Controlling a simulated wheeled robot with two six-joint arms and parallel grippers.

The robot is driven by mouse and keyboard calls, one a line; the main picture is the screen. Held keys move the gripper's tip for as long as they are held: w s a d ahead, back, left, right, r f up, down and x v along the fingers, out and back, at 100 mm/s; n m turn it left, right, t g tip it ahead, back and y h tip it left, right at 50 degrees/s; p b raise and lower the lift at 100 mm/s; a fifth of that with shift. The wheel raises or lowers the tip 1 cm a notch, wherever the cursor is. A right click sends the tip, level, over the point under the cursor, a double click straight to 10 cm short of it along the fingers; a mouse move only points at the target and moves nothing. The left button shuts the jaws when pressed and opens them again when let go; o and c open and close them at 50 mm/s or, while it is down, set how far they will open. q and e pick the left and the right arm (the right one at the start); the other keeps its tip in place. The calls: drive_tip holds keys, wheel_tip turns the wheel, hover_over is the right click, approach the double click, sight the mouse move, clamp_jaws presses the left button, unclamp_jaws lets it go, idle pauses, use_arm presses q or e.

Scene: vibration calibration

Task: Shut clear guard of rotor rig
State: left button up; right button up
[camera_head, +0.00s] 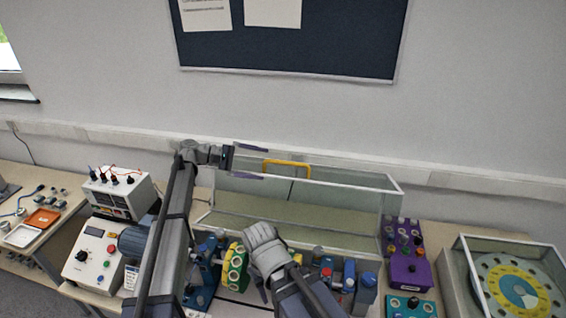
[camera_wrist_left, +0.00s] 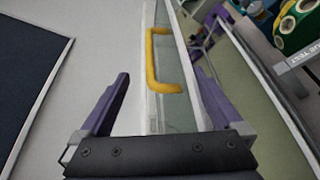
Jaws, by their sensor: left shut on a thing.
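The clear guard (camera_head: 340,212) is a long transparent box with pale edges, standing open behind the rotor parts in the head view. A yellow handle (camera_head: 287,163) sits on its upper edge. The handle also shows in the left wrist view (camera_wrist_left: 152,65). My left gripper (camera_head: 250,162) is at the guard's upper left edge, left of the handle. In the left wrist view its purple fingers (camera_wrist_left: 160,103) stand either side of the guard's edge. The rotor rig has a green-and-yellow rotor disc (camera_head: 235,267) and blue supports (camera_head: 205,270). My right arm partly hides the rig; its fingertips cannot be made out.
A white control box (camera_head: 97,256) and a power supply (camera_head: 118,192) stand on the left. A purple box (camera_head: 408,270) and a clear-covered dial unit (camera_head: 515,285) stand on the right. The wall and a dark board (camera_head: 290,45) are behind the bench.

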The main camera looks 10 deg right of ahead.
sight(248, 171)
use_arm(q)
drive_tip(key=w+a, duration=0.1)
drive_tip(key=a+r, duration=0.1)
drive_tip(key=shift+w+a+r+t, duration=0.1)
drive_tip(key=shift+w+a+t, duration=0.2)
drive_tip(key=shift+w, duration=0.05)
drive_tip(key=shift+a, duration=0.3)
drive_tip(key=shift+s, duration=0.1)
drive_tip(key=p+v, duration=0.1)
drive_tip(key=v, duration=0.2)
drive_tip(key=p+v, duration=0.1)
drive_tip(key=v, duration=0.3)
drive_tip(key=shift+s+a, duration=0.2)
drive_tip(key=shift+a, duration=0.1)
drive_tip(key=shift+c, duration=0.7)
drive_tip(key=shift+s+d, duration=0.15)
